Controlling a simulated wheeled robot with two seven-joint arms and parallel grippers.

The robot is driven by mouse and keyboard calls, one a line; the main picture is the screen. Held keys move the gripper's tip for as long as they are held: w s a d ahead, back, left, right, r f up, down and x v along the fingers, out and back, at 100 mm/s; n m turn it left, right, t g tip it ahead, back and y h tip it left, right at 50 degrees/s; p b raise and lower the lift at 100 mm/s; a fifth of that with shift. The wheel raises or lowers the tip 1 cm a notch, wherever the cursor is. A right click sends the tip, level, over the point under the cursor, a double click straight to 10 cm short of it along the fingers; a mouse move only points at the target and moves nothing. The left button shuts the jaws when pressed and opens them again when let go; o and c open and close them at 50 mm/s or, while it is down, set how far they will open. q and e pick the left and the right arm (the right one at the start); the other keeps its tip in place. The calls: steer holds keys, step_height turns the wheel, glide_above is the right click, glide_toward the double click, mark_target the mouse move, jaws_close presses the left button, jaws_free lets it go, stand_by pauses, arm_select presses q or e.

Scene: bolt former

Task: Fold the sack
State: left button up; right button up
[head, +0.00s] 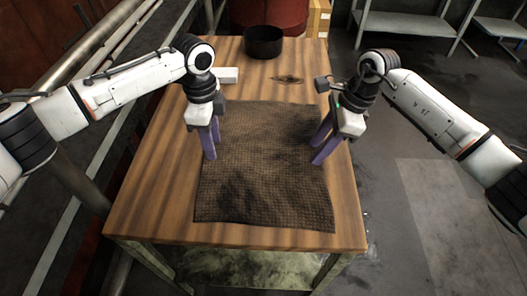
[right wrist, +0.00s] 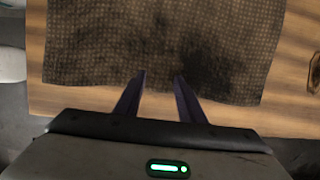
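The sack (head: 262,170) is a brown woven cloth with dark stains. It lies flat and spread out on the wooden table, with a slightly wavy near edge. My left gripper (head: 212,146) is over the sack's left edge, fingers pointing down; I cannot tell whether it touches the cloth. My right gripper (head: 318,152) is at the sack's right edge, its purple fingers apart with nothing between them. In the right wrist view the sack (right wrist: 200,40) fills the upper middle, and the open fingertips (right wrist: 160,76) are at its edge.
The wooden table (head: 150,200) has bare strips around the sack. A dark round pot (head: 263,42) and a small white block (head: 228,75) stand at its far end. A red drum (head: 268,14) and a cardboard box (head: 318,18) are behind it. Metal rails run along the left.

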steer(key=shift+f, duration=0.1)
arm_select(q)
steer(key=shift+f, duration=0.1)
jaws_close()
arm_select(e)
jaws_close()
